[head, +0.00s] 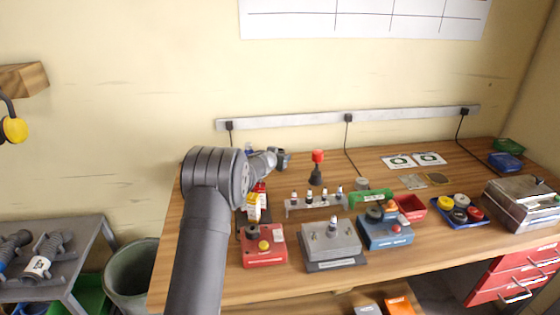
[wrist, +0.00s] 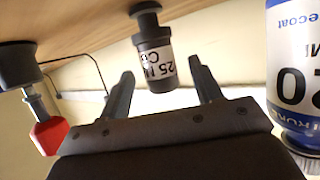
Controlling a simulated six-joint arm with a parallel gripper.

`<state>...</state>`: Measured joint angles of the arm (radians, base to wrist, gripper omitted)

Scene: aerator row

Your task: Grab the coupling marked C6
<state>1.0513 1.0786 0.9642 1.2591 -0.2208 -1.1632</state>
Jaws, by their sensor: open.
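In the wrist view, a dark grey coupling (wrist: 155,68) with a white label stands on the wooden bench, which appears at the top of this view. Its label partly reads "25 M" and, below that, a C with a second character too small to be sure of. My gripper (wrist: 162,85) is open, with one finger on each side of the coupling's lower part as pictured. A gap shows at each finger, and nothing appears gripped. In the head view my gripper (head: 268,158) is small and partly hidden by my wrist, near a dark piece (head: 283,158) at the bench's back.
A red-topped item on a dark base (wrist: 50,135) and a blue-and-white bottle (wrist: 293,75) flank my gripper in the wrist view. In the head view, a rack of small parts (head: 315,204), a red box (head: 263,247) and a grey block (head: 330,243) stand further forward on the bench.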

